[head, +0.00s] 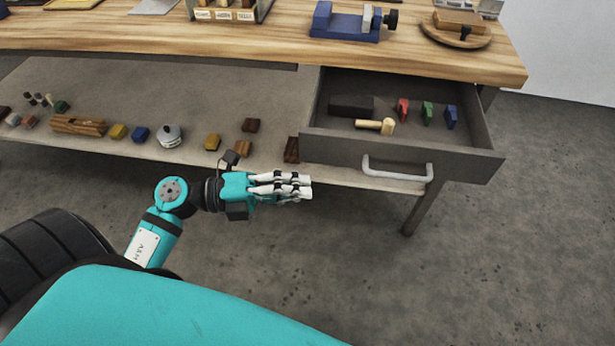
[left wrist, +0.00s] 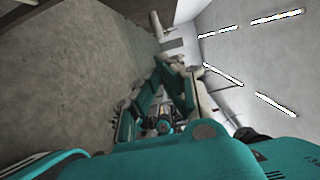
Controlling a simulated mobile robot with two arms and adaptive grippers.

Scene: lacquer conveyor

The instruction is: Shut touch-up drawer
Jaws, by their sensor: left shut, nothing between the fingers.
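The touch-up drawer (head: 458,165) is a grey drawer under the right end of the wooden bench, pulled well out. Its front has a pale bar handle (head: 397,172). Inside it lie a dark block (head: 351,105), a small wooden mallet (head: 378,126) and red, green and blue pieces. My left gripper (head: 308,187) is shut and empty, in front of the drawer's left end, a little left of the handle and apart from it in the picture. The left wrist view shows the gripper's fingers (left wrist: 175,80) but not clearly the drawer. My right gripper is not in view.
A lower shelf (head: 180,85) left of the drawer holds several small blocks and a round tin (head: 169,135) along its front edge. The bench top (head: 270,40) carries a blue vise (head: 345,22) and a round board (head: 455,36). The floor in front and to the right is clear.

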